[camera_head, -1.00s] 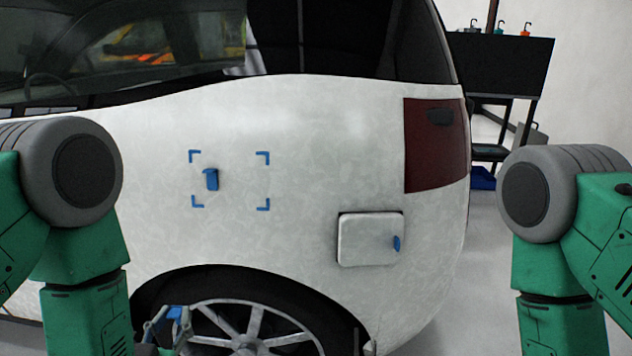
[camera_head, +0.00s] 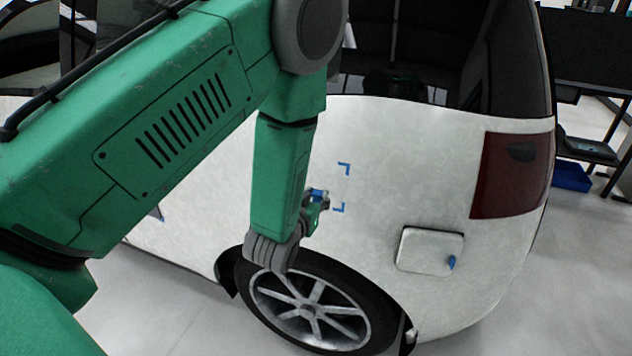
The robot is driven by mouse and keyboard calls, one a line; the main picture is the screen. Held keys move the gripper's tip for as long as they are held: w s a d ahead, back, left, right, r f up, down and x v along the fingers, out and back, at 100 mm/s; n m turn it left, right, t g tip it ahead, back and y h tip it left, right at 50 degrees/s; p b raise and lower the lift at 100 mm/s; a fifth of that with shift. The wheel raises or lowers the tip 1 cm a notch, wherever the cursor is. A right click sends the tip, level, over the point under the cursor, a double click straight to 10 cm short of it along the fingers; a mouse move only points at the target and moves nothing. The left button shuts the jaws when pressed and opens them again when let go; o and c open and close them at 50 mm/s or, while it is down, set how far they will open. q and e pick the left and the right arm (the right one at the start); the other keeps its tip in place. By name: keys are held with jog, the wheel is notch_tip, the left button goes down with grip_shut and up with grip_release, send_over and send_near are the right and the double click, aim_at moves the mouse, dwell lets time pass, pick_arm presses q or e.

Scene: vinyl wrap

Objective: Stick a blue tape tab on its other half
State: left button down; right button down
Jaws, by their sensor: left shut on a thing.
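My left gripper (camera_head: 318,198) is at the white car side panel (camera_head: 400,160), shut on a blue tape tab (camera_head: 319,194) of which only a small part shows. It is just left of the right-hand blue corner marks (camera_head: 344,168). The left corner marks and the tab on the panel between the marks are hidden behind my left arm. I cannot tell whether the held tab touches the panel. My right gripper is not in view.
The fuel flap (camera_head: 430,250) with a blue tab (camera_head: 451,262) on it is to the right. The wheel (camera_head: 310,310) is below my gripper. A red tail light (camera_head: 508,175) and a cart with a blue bin (camera_head: 571,176) stand further right.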

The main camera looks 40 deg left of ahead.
aim_at(329, 179)
pick_arm(q)
jog(key=shift+w+f, duration=0.15)
jog(key=shift+w, duration=0.4)
jog(key=x, duration=0.2)
jog(key=b+x, duration=0.1)
jog(key=x, duration=0.1)
jog(key=b+x, duration=0.1)
jog(key=x, duration=0.1)
jog(key=shift+s+a, duration=0.1)
jog(key=shift+a, duration=0.2)
jog(key=shift+d, duration=0.1)
jog(key=shift+w+b, duration=0.4)
jog(key=shift+w, duration=0.35)
dwell(0.9)
jog(key=c, duration=1.3)
grip_release()
jog(key=shift+f, duration=0.1)
